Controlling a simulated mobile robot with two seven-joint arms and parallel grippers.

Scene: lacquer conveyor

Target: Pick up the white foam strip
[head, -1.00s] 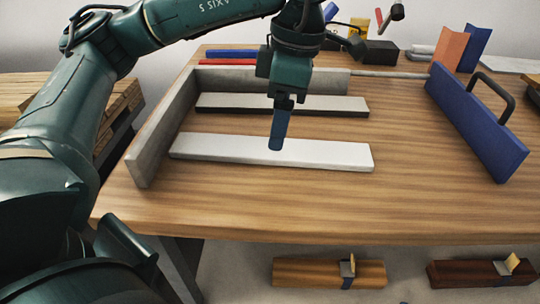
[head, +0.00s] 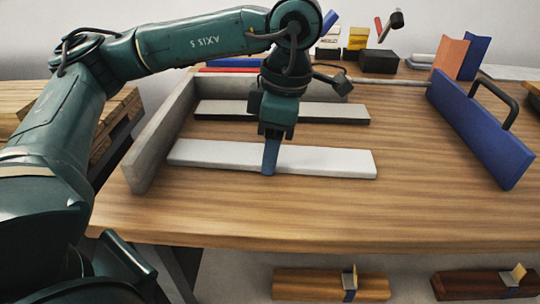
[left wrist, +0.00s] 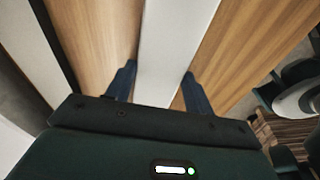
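A long white foam strip (head: 325,161) lies flat across the front part of the wooden table. My left gripper (head: 269,165) is lowered over it, left of the strip's middle, pointing down. In the left wrist view the same white strip (left wrist: 177,40) runs between the two spread blue fingers of the gripper (left wrist: 157,85), one on each side, with wood showing beside it. I cannot tell whether either finger touches the strip. A second pale strip with a dark lower edge (head: 335,112) lies parallel behind it. My right gripper is not in view.
A grey L-shaped fence (head: 160,137) borders the strips at the left and back. A blue board with a black handle (head: 480,125) stands at the right. The table between the strips and that board is clear. Two wooden planes (head: 325,284) (head: 485,284) sit below the table.

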